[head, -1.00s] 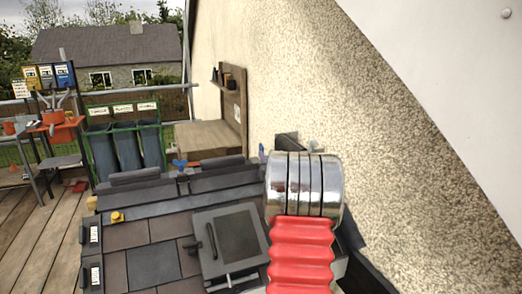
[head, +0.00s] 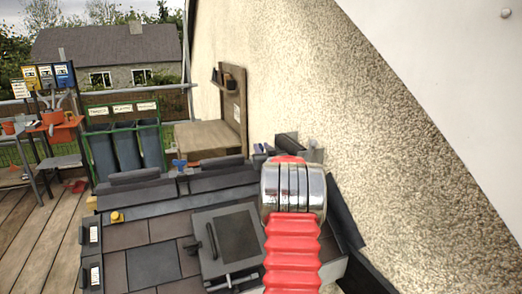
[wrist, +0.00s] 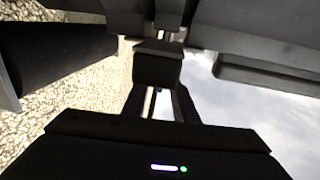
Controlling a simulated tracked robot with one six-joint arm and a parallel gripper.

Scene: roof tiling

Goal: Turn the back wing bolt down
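I cannot make out the back wing bolt clearly in either view. In the head view my red and chrome arm reaches over the right end of the dark tiled roof panel (head: 152,263) and hides my gripper and what lies behind it. In the wrist view my gripper (wrist: 160,88) shows as two dark fingers with a gap, narrowing towards a dark block. Whether they hold anything is unclear. A small bright metal piece (wrist: 163,35) shows beyond the block, among dark bars, too small to identify.
A roof window (head: 238,235) sits in the tiles left of my arm. A yellow piece (head: 117,217) lies on the tiles. The pebbled wall (head: 390,180) rises close on the right. A wooden bench (head: 208,138) and green-framed bins (head: 126,148) stand behind.

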